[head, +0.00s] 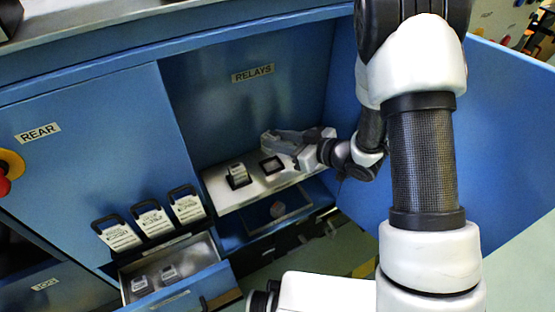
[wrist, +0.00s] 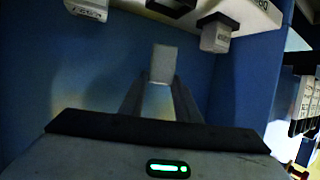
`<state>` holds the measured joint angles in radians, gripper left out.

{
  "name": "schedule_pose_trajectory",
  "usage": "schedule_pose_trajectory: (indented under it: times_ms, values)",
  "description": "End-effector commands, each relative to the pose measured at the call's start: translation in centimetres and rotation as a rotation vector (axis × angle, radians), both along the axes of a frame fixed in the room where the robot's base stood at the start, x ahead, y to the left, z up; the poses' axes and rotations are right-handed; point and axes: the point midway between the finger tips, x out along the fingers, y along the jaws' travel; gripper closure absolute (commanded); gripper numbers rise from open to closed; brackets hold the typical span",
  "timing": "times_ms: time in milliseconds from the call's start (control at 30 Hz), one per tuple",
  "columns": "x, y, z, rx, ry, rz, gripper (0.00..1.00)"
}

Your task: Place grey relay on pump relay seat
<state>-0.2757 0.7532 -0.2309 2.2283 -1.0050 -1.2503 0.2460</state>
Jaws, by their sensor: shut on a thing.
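My gripper (head: 268,140) reaches in from the right above the shelf in the RELAYS bay. In the wrist view my gripper (wrist: 162,82) is shut on a small light grey block, the grey relay (wrist: 163,63), held at the fingertips. In the head view the held relay cannot be made out against the fingers. A dark square seat (head: 271,165) on the pale shelf (head: 225,203) shows below and near the fingers and looks empty. To its left, another seat bears a labelled grey relay (head: 238,175). I cannot read which seat is the pump one.
An open drawer (head: 215,272) at lower left holds two labelled relays (head: 168,272). Three labelled tags with black handles (head: 152,218) hang on the cabinet front. A blue door (head: 495,130) stands open at right. A lower compartment (head: 255,222) lies under the shelf.

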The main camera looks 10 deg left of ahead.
Motion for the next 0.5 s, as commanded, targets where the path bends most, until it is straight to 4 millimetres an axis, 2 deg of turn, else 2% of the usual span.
schedule_pose_trajectory:
  times_ms: [33,233,400,500]
  values:
    - [0.0,0.0,-1.1,-0.001,0.001,0.000,0.95]
    - [0.0,0.0,-2.4,0.001,-0.001,-0.002,0.95]
    - [0.0,0.0,-5.0,-0.001,0.000,-0.002,0.95]
    - [0.0,-0.1,-5.6,0.000,-0.002,-0.002,0.95]
